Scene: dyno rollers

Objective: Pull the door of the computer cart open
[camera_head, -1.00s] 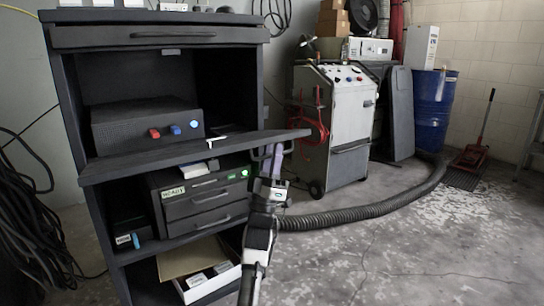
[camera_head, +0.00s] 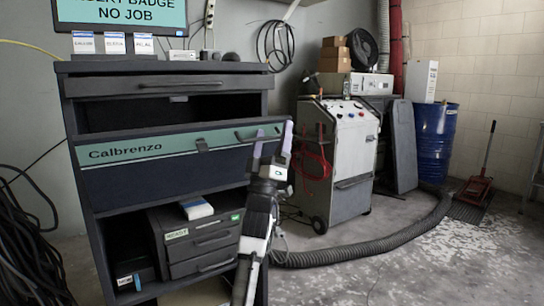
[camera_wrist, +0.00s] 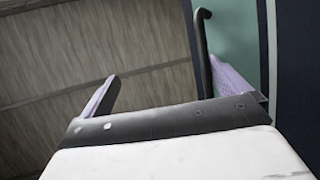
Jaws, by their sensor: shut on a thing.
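The computer cart's door (camera_head: 170,172) is a dark panel with a teal strip marked "Calbrenzo". It stands partly open, its top edge leaning out from the cart (camera_head: 72,125) with a dark gap above it. A dark bar handle (camera_head: 246,138) is at the door's right end, and a latch sits mid-strip. My gripper (camera_head: 273,145) is at this right end. The exact contact is partly hidden.
A drawer unit (camera_head: 205,240) sits on the shelf below the door. Right of the cart stand a white wheeled machine (camera_head: 352,150) and a blue barrel (camera_head: 435,145). A thick hose (camera_head: 370,248) crosses the floor. Black cables (camera_head: 25,250) hang at left. The right foreground is clear.

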